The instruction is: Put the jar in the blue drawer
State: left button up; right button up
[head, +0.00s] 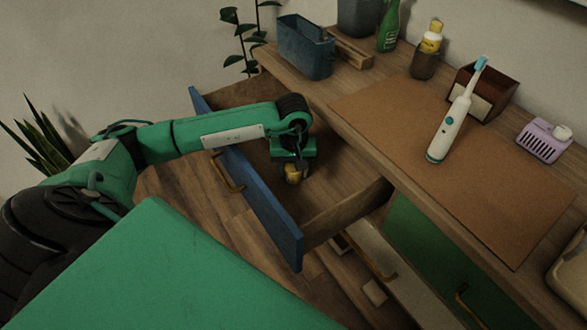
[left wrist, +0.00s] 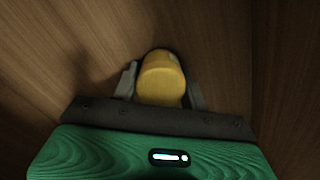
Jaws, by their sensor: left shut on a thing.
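The blue drawer (head: 275,214) is pulled out on the left side of the cabinet, with its wooden inside showing. My left gripper (head: 292,165) is inside the drawer opening, pointing down. It is shut on the jar, whose yellow part (head: 292,176) shows below the gripper in the head view. In the left wrist view the jar's rounded yellow top (left wrist: 161,76) sits between the two grey fingers of the gripper (left wrist: 162,88), with wood around it. I cannot tell whether the jar touches the drawer floor. My right gripper is not in view.
On the wooden top, a brown mat (head: 385,105) carries a white electric toothbrush (head: 450,125). A blue bin (head: 304,46), a green bottle (head: 389,30), a brown box (head: 490,92) and a lilac holder (head: 543,141) stand around it. A green drawer front (head: 425,250) is at lower right.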

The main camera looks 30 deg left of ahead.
aim_at(293, 165)
pick_arm(q)
jog(key=shift+f, duration=0.1)
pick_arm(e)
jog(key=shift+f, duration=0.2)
pick_arm(q)
jog(key=o, duration=1)
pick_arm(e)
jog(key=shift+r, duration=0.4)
pick_arm(q)
jog(key=shift+o, duration=0.2)
notch_tip(293, 165, up, 11)
jog(key=shift+r, duration=0.65)
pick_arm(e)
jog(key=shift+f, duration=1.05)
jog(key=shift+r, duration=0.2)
